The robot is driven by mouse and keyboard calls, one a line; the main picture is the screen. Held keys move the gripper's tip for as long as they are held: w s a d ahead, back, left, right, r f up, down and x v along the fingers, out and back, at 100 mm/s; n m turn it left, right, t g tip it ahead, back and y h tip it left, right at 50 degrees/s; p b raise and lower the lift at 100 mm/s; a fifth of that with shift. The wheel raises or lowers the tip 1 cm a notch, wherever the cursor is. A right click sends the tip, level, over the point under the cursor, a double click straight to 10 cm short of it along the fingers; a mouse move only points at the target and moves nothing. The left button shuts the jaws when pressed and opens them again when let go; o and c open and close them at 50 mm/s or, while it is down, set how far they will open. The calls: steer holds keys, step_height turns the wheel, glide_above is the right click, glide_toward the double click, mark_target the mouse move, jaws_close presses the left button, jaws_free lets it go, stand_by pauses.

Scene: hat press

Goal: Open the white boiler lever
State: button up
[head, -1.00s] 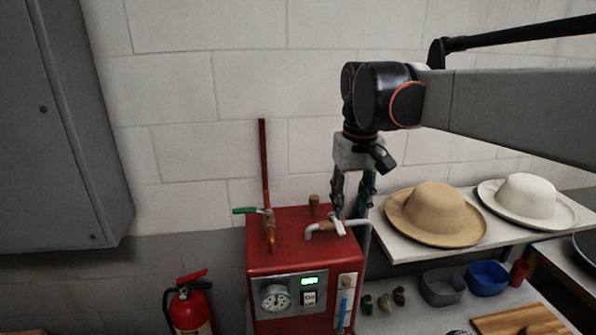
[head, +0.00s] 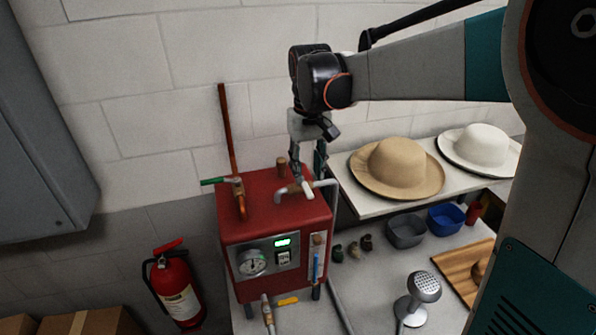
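The red boiler (head: 268,222) stands on a table against the wall. The short white lever (head: 307,189) sits on the pipe valve at the top right of the boiler and points toward the camera. My gripper (head: 309,177) hangs down from above at this lever. Its two fingers are apart, the left one right behind or against the lever; I cannot tell if they touch it. A second lever, green (head: 215,181), is on the copper pipe at the top left.
A tan hat (head: 398,166) and a white hat (head: 484,144) lie on a shelf to the right. A fire extinguisher (head: 178,288) stands at the left.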

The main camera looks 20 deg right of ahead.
mark_target(307, 189)
steer(key=shift+f, duration=2.25)
jaws_close()
